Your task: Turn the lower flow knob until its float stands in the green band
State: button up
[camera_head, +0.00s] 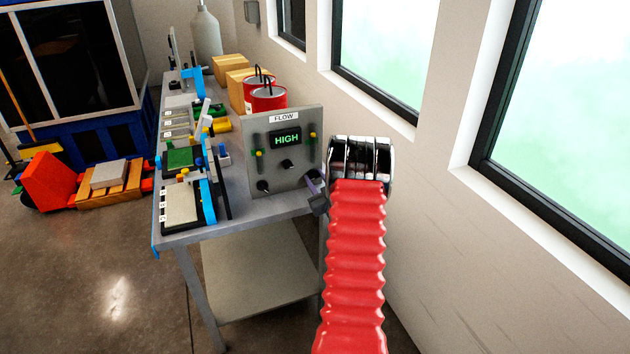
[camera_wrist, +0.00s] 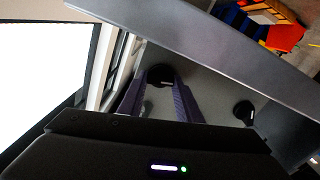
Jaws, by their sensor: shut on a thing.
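The grey FLOW panel (camera_head: 276,126) stands upright on the bench, and its display (camera_head: 286,139) reads HIGH in green. The panel has a left tube with a yellow float (camera_head: 258,153) and a right tube with a yellow float (camera_head: 313,135). Green marks show by the tubes, but they are too small to read exactly. Dark knobs show at the lower left (camera_head: 263,186) and middle (camera_head: 288,163). My gripper (camera_head: 316,188) is at the panel's lower right corner. In the wrist view its purple fingers are shut on a black knob (camera_wrist: 160,74). Another knob (camera_wrist: 243,111) is clear of them.
The bench (camera_head: 237,190) carries trays and small parts left of the panel. Red cans (camera_head: 268,98) and cardboard boxes stand behind it. The wall and windows (camera_head: 550,100) are close on the right. A cart with an orange part (camera_head: 50,182) stands on the floor at left.

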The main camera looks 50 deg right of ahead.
jog(key=shift+a, duration=0.2)
jog(key=shift+c, duration=0.8)
jog(key=shift+w+n, duration=0.1)
jog(key=shift+n, duration=1.4)
jog(key=n, duration=0.4)
jog(key=shift+w+a+f, duration=0.1)
jog(key=n, duration=0.4)
jog(key=shift+f+n, duration=0.1)
jog(key=shift+n, duration=0.3)
jog(key=n, duration=0.3)
jog(key=shift+a+f+n, duration=0.1)
jog(key=shift+n, duration=0.2)
